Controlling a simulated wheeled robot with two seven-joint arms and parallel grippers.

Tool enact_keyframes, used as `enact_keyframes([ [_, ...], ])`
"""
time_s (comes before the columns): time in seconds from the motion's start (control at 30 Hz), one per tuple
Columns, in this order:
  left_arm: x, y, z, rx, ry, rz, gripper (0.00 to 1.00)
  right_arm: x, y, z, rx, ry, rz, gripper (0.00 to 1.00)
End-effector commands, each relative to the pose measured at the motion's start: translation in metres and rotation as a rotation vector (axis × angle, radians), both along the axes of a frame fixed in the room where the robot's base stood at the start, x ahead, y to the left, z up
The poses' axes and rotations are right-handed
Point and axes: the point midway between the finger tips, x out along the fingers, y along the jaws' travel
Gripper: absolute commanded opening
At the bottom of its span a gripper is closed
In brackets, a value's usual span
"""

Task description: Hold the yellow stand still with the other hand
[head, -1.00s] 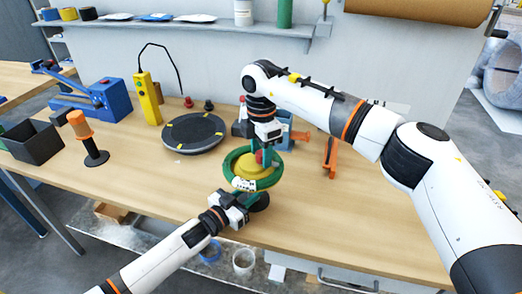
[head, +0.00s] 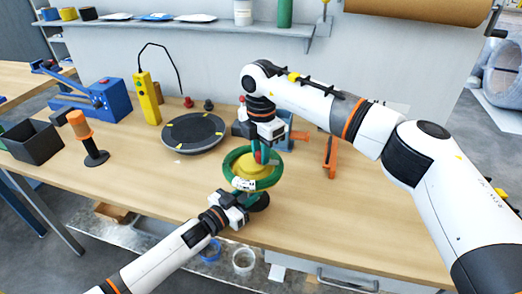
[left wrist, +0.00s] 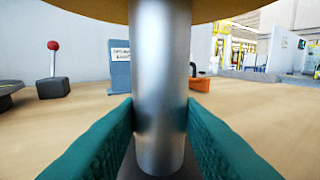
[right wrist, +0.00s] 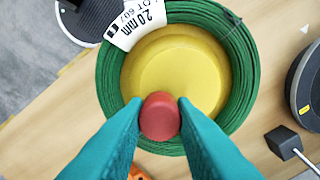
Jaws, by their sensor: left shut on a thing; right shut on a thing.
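The yellow stand (head: 250,171) has a round yellow top, a silver post (left wrist: 160,60) and a dark base (head: 259,202). A green coil (head: 233,180) with a white label lies around the yellow top. My left gripper (head: 246,198) is shut on the post below the top, one finger on each side in the left wrist view (left wrist: 160,120). My right gripper (head: 260,154) comes from above and is shut on the red knob (right wrist: 160,110) over the yellow top. The right wrist view shows the coil (right wrist: 108,75) and the yellow top (right wrist: 185,65) beneath the fingers.
A dark round turntable (head: 193,132) is behind left of the stand. An orange-handled tool (head: 87,137), a black bin (head: 35,142) and a blue machine (head: 105,100) stand farther left. An orange clamp-like item (head: 330,157) is to the right. The bench's right front is clear.

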Motion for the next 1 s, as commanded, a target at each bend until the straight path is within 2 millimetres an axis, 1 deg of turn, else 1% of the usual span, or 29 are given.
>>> enact_keyframes([
  [1.0, 0.0002, 0.0006, -0.0012, 0.002, 0.002, 0.002, 0.0, 0.0, 0.0005, 0.0016, 0.002, -0.001, 0.959, 0.01],
])
